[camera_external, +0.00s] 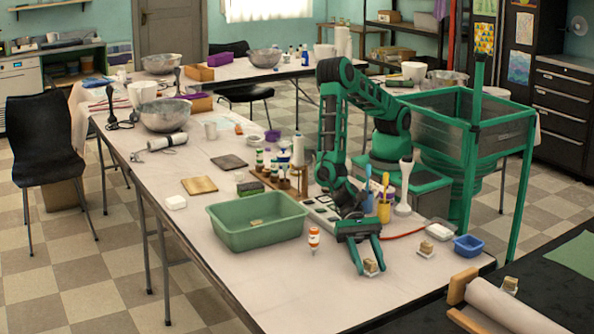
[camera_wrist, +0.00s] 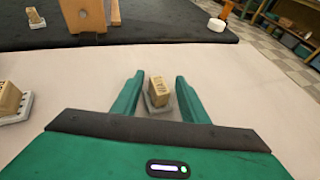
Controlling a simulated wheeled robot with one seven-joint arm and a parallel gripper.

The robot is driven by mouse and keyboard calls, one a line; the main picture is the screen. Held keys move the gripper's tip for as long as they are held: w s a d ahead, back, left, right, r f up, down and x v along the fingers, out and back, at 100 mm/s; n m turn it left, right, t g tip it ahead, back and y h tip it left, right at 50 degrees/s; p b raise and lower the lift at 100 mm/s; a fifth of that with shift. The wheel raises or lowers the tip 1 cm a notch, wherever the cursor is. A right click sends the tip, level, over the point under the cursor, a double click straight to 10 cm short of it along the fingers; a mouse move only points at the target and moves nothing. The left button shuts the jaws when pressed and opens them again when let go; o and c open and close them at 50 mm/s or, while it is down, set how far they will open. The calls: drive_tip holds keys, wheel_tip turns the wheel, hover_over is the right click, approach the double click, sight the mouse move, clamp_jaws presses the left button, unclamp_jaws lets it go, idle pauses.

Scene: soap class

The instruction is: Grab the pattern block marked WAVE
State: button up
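A small tan pattern block (camera_wrist: 158,92) on a light grey stand sits between my gripper's fingers; in the external view this block (camera_external: 371,266) is near the table's front edge. My gripper (camera_wrist: 160,78) is open, with gaps showing on both sides of the block. In the external view my gripper (camera_external: 369,268) points down around it. A second tan block (camera_wrist: 8,100) on a stand lies to the left in the wrist view, and it also shows in the external view (camera_external: 426,247). A third block (camera_wrist: 33,15) stands on the dark table. I cannot read WAVE on any block.
A blue tray (camera_external: 467,246) is at the right. A dark table (camera_wrist: 170,34) with a wooden stand (camera_wrist: 84,14) lies beyond. The cloth around the block is mostly bare.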

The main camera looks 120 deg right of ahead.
clamp_jaws()
drive_tip(key=shift+r, duration=0.1)
